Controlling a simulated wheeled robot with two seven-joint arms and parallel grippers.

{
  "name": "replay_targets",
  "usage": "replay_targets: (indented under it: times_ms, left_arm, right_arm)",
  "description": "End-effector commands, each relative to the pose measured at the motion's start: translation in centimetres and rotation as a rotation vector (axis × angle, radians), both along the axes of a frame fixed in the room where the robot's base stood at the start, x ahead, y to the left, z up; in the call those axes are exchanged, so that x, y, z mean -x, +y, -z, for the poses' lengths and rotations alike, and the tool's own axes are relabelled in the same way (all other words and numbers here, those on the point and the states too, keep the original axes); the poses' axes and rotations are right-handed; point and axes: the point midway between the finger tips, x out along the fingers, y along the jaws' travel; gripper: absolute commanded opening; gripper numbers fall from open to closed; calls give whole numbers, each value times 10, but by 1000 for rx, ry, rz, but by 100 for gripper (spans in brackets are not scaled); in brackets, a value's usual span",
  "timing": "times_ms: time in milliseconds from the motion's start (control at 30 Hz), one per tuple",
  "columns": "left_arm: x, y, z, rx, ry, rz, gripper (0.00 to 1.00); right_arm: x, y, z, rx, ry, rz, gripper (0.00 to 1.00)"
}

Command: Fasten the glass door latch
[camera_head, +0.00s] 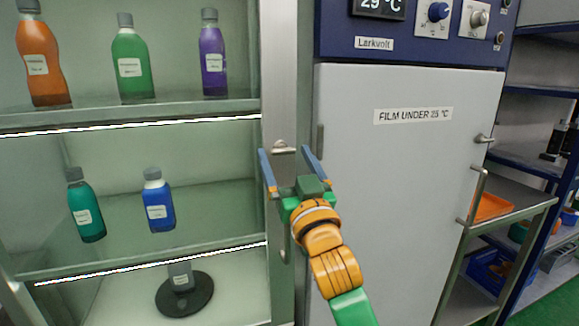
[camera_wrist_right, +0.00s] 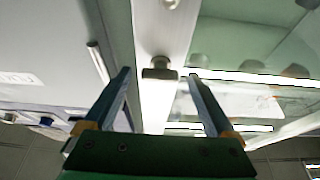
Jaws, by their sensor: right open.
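The glass-fronted cabinet (camera_head: 200,190) stands on the left, with a pale metal door frame (camera_head: 279,60) along its right side. The latch (camera_head: 283,147) is a small metal knob or lever on that frame, and it also shows in the right wrist view (camera_wrist_right: 160,70). I cannot tell its exact turn. My right gripper (camera_head: 285,151) is open, with one blue finger on each side of the latch. In the wrist view the latch appears between the fingertips, with gaps on both sides; contact is not visible. My left gripper is not in view.
Several bottles, such as the orange one (camera_head: 40,62), stand on the glass shelves. A grey cabinet door (camera_head: 400,200) with a handle (camera_head: 483,138) is close on the right. A metal cart (camera_head: 515,197) stands farther right.

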Motion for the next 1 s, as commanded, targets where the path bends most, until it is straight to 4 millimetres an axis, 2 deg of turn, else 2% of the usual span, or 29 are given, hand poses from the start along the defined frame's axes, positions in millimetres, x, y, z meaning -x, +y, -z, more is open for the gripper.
replay_targets:
  times_ms: [200, 367, 700, 767, 867, 933, 967, 1000]
  left_arm:
    - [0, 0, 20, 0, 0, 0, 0]
    - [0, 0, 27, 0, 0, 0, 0]
    - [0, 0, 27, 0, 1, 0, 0]
    - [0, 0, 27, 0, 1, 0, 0]
    - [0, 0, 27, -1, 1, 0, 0]
    - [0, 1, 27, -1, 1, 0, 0]
    - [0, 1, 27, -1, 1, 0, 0]
    - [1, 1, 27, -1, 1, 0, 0]
  right_arm:
    - [32, -10, 20, -1, -1, -1, 90]
    - [52, -16, 26, 0, -1, -1, 90]
    - [57, -18, 27, 1, 3, 0, 90]
    - [54, -21, 37, 3, 32, 8, 90]
    - [46, -38, 97, 22, 191, 45, 90]
    - [49, -58, 166, 53, 374, 84, 90]
    - [54, -67, 197, 69, 461, 100, 90]
    - [65, -78, 237, 94, 572, 118, 90]
